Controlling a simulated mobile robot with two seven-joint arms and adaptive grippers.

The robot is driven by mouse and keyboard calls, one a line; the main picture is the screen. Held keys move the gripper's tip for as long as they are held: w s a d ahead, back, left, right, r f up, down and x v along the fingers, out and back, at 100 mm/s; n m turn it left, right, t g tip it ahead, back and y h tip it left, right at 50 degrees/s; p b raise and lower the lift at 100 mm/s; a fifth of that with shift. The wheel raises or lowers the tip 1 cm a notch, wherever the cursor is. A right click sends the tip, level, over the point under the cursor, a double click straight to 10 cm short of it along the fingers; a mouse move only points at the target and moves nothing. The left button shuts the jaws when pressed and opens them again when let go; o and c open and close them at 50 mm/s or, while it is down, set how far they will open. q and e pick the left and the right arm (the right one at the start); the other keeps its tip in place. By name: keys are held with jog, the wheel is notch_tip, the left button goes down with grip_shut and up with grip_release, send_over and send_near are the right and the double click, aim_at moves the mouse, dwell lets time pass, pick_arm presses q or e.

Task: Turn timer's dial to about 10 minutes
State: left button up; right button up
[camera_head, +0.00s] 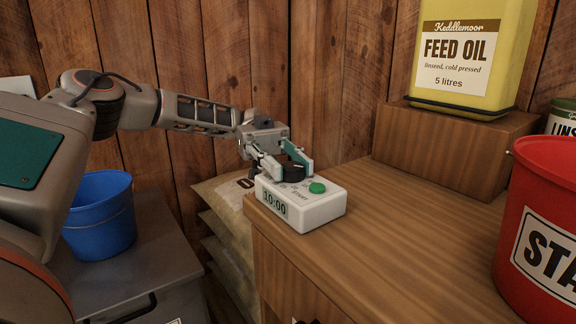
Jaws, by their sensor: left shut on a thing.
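The timer (312,217) is a white box on the near left corner of the wooden cabinet top. Its front display (275,204) reads 10:00. A green button (317,187) sits on its top, with small lettering beside it. The black dial (293,171) stands on the top toward the back left. My left gripper (285,168) reaches in from the left and is shut on the dial, with a finger on each side. The fingers partly hide the dial and its markings. My right gripper is not in view.
A red bucket (540,200) stands on the cabinet top (400,245) at the right. A yellow feed oil can (462,55) rests on a wooden block (450,150) behind. A blue bucket (100,220) and stacked sacks (225,230) are at the left. The cabinet's middle is clear.

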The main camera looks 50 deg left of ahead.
pick_arm(q)
jog(key=shift+f, duration=0.1)
dwell(0.4)
jog(key=o, duration=1.1)
notch_tip(320, 180, up, 10)
jog(key=shift+r, duration=0.1)
